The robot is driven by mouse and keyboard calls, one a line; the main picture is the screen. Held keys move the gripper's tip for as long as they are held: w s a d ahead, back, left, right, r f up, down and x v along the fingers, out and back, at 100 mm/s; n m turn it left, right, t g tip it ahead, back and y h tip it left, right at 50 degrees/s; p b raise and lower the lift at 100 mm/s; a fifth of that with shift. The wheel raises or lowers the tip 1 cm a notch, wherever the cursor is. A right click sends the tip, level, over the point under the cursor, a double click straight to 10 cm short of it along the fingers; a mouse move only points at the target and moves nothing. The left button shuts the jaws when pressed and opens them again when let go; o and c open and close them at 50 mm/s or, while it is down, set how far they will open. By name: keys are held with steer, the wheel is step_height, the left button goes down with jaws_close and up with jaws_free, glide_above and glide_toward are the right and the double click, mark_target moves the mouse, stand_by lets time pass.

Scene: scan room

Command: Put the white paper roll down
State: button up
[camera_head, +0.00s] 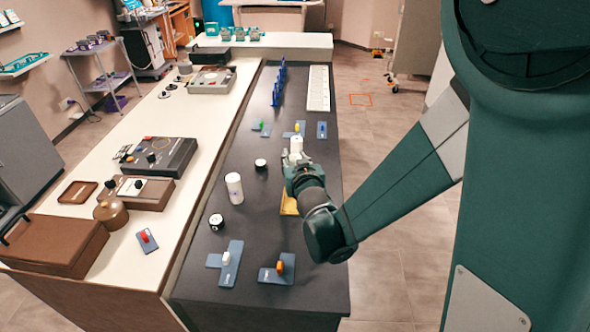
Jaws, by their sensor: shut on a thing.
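My gripper (297,164) is over the right part of the dark table (262,222), seen from behind. It is shut on a white thing that looks like the white paper roll (296,144). Only the top of this roll shows beyond the fingers; the rest is hidden, so I cannot tell whether it touches the table.
Small black-and-white round things (216,222) stand left. Blue pads with coloured pieces lie in front (277,269) and behind. A yellow thing (289,205) is partly hidden under my arm. A white strip (318,88) lies farther back. Dark surface is bare between these.

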stand_by(0.3)
steer(key=shift+f+b, duration=0.6)
steer(key=shift+f, duration=1.25)
steer(key=shift+f, duration=0.15)
steer(key=o, duration=1.2)
steer(key=shift+c, duration=0.2)
steer(key=shift+s+r, duration=0.2)
steer(key=p+v, duration=0.2)
steer(key=v, duration=0.9)
steer(key=shift+s, duration=0.3)
steer(key=shift+r, duration=0.1)
steer(key=shift+d, duration=0.15)
